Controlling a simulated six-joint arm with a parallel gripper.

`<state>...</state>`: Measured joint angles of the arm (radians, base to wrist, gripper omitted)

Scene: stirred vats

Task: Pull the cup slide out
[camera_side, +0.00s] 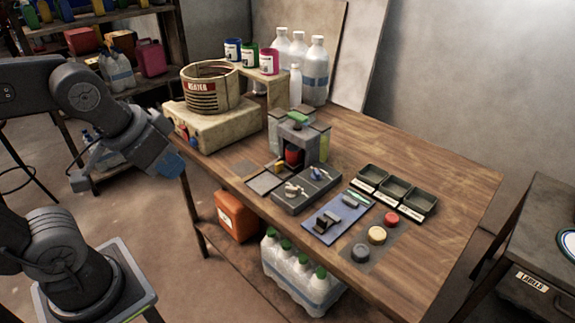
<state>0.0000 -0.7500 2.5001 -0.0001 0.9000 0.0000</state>
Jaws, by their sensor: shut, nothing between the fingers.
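A dark grey dosing machine (298,130) with a green top piece stands mid-table. A red cup (292,156) sits inside its front opening. A small yellow piece (279,168), perhaps the cup slide's handle, shows at the front of the opening, above a flat dark plate (266,181). How far the slide is in or out is too small to tell. My gripper (170,166) is at the left, off the table's left edge, well apart from the machine. It is shut and empty, with blue at its tip.
A base with small levers (306,190) stands in front of the machine. A blue panel (337,219), three dark trays (393,190) and coloured buttons (377,235) lie to the right. The heater vat (208,88) stands back left, between my arm and the rear shelf of cups.

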